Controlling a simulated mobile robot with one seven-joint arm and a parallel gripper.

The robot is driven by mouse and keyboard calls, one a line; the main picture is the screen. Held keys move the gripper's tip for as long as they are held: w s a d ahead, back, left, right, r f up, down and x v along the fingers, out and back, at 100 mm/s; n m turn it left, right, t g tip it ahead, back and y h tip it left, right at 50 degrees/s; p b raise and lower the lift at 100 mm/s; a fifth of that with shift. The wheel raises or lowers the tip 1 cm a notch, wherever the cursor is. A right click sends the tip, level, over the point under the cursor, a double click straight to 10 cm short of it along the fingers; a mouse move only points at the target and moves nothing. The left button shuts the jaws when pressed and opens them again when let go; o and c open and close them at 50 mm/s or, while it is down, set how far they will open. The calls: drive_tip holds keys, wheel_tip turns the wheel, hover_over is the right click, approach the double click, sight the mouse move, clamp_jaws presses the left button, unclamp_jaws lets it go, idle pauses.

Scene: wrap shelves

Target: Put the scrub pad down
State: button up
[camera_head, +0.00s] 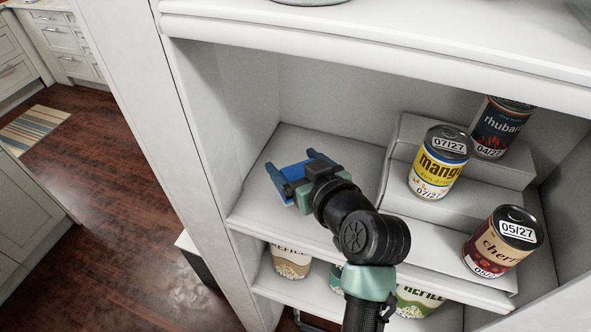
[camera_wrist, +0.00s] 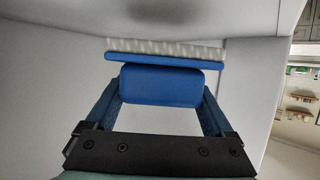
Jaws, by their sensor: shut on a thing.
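The scrub pad (camera_wrist: 160,86) is a blue block with a thin blue plate and a whitish ribbed layer beyond it in the wrist view. My gripper (camera_wrist: 162,98) is shut on the blue block, with one blue finger at each side. In the head view my gripper (camera_head: 293,171) is at the left part of the middle shelf (camera_head: 257,212), inside the compartment. The pad's blue edge (camera_head: 278,185) shows there, mostly hidden by the fingers. I cannot tell whether the pad touches the shelf.
A cherry can (camera_head: 500,243) stands lower at the front right. Refill tubs (camera_head: 290,258) stand on the shelf below. The middle shelf's left part looks clear.

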sight(295, 175)
drive_tip(key=shift+f, duration=1.45)
drive_tip(key=shift+f, duration=0.25)
drive_tip(key=o, duration=1.1)
drive_tip(key=shift+r, duration=0.1)
drive_tip(key=shift+r, duration=0.1)
drive_tip(key=shift+r+p, duration=0.15)
drive_tip(key=shift+p, duration=0.15)
drive_tip(key=shift+s+d+b, duration=0.25)
drive_tip(key=shift+s+b, duration=0.05)
drive_tip(key=b+v, duration=0.3)
drive_tip(key=v, duration=0.8)
drive_tip(key=shift+r, duration=0.2)
